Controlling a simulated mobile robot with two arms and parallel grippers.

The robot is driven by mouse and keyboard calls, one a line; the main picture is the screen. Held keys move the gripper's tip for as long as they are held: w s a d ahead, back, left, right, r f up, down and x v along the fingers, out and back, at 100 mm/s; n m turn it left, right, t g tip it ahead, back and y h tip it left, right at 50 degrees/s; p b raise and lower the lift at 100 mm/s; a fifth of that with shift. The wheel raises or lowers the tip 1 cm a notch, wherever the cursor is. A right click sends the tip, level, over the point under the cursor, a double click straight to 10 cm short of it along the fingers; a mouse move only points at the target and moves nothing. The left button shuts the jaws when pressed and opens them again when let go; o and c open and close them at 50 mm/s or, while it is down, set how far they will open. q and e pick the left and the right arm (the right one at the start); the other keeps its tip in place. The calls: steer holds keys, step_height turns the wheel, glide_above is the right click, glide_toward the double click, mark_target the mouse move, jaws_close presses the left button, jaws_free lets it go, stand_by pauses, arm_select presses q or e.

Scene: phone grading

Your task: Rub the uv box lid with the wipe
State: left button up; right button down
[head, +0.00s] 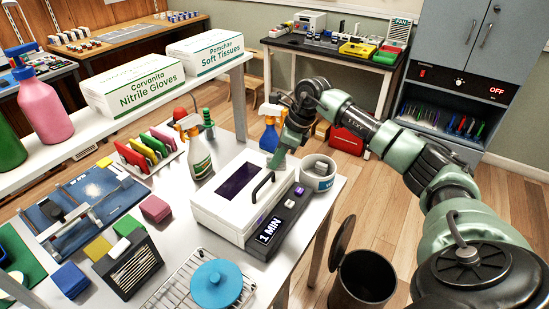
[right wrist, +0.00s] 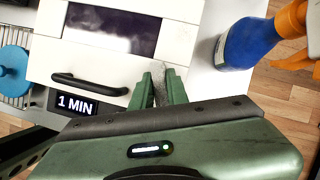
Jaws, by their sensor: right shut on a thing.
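The uv box (head: 225,215) is a white box on the bench, with a "1 MIN" display on its front. Its lid (head: 222,202) is shut, with a dark window and a black handle; in the right wrist view the window (right wrist: 115,30) shows grey smears. My right gripper (head: 278,158) is at the lid's far right corner, fingers pointing down. In the right wrist view its fingers (right wrist: 160,90) are close together on a small whitish-grey scrap, likely the wipe (right wrist: 176,80), mostly hidden. Whether it touches the lid I cannot tell. My left gripper is out of view.
A white tub (head: 318,180) stands right of the box. A blue spray bottle (head: 269,138) is behind my right gripper, and another spray bottle (head: 198,155) is behind the box. A wire rack with a blue round lid (head: 216,284) is in front. A black bin (head: 365,280) stands on the floor.

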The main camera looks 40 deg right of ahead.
steer(key=p+v, duration=0.1)
steer(key=v, duration=0.1)
steer(key=shift+r, duration=0.5)
steer(key=shift+w+a+r+p, duration=0.15)
steer(key=shift+w+r+p, duration=0.05)
steer(key=shift+r+p, duration=0.3)
steer(key=shift+w+a+r+p, duration=0.2)
steer(key=shift+r+p, duration=0.2)
steer(key=shift+r, duration=0.15)
steer(key=shift+p+v, duration=0.75)
steer(key=shift+v, duration=0.4)
steer(key=shift+w+a+r, duration=0.2)
steer(key=shift+a+r, duration=0.05)
steer(key=shift+r, duration=0.3)
